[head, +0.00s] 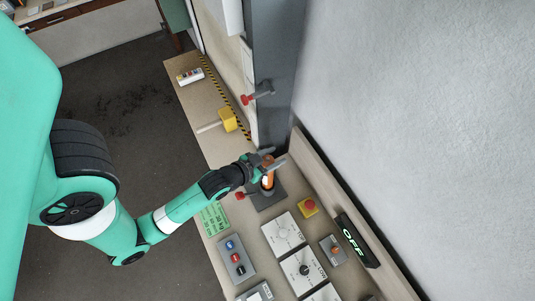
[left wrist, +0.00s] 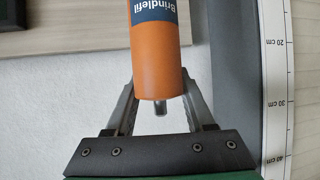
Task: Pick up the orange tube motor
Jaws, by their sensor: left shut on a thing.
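The orange tube motor (left wrist: 156,62) runs down the middle of the left wrist view, with a dark blue "Brindlefil" label and a small metal pin at its near end. My left gripper (left wrist: 160,88) is shut on it, one finger on each side. In the head view the orange tube motor (head: 268,181) shows as a small orange patch by my left gripper (head: 268,164), above a dark grey block (head: 266,199). Whether the tube touches that block cannot be told. My right gripper is not in view.
A dark grey upright post (head: 277,80) stands just behind my left gripper. A yellow mallet (head: 228,119) lies on the bench (head: 205,120). Red-ended clamps, a yellow box with a red button (head: 308,207), several dial panels and an "OFF" sign (head: 355,240) are nearby.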

